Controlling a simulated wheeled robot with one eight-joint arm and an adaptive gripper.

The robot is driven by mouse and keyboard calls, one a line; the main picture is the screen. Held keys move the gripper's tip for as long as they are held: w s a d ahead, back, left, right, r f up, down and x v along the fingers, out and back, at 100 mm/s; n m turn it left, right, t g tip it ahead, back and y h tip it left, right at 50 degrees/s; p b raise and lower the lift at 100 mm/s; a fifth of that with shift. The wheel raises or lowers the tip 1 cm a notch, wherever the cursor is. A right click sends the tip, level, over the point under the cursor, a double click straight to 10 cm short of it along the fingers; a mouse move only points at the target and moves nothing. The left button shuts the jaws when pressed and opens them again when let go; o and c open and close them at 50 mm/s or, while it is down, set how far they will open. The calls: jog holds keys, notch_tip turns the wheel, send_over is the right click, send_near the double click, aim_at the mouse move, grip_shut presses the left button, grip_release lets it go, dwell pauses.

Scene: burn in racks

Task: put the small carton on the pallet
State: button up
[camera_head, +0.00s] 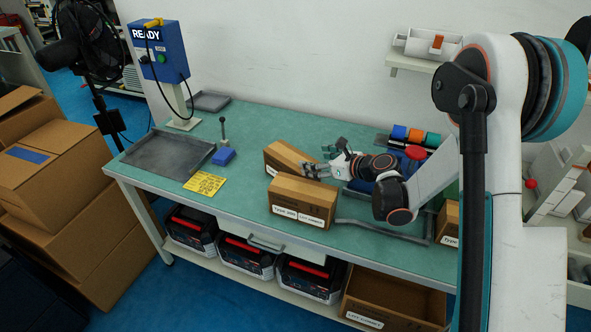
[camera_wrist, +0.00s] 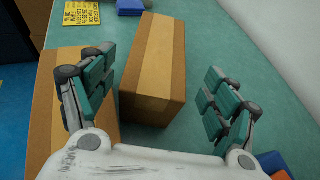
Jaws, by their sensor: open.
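Two brown cartons lie side by side on the green bench. The rear carton (camera_head: 285,156) is partly hidden by my gripper (camera_head: 318,163) in the head view; the front carton (camera_head: 303,198) has a white "Type 200" label. In the wrist view my gripper (camera_wrist: 158,78) is open, with the rear carton (camera_wrist: 154,65) beyond and between its fingers. The left finger is over the edge of the front carton (camera_wrist: 45,105); the right finger is over bare bench. I cannot tell whether the fingers touch either carton. A flat grey tray (camera_head: 165,158), possibly the pallet, lies at the left end.
A yellow note (camera_head: 204,183) and a blue block with a lever (camera_head: 223,156) lie between tray and cartons. A blue READY box (camera_head: 163,55) stands at the back left. Another carton (camera_head: 447,222) sits at right, partly hidden by my arm. Bare bench lies in front of the note.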

aim_at(292, 156)
jog(key=b+x, duration=0.1)
jog(key=x, duration=0.4)
jog(key=b+x, duration=0.2)
jog(key=x, duration=0.3)
jog(key=shift+f, duration=0.1)
jog(key=shift+d, duration=0.1)
jog(key=c, duration=1.7)
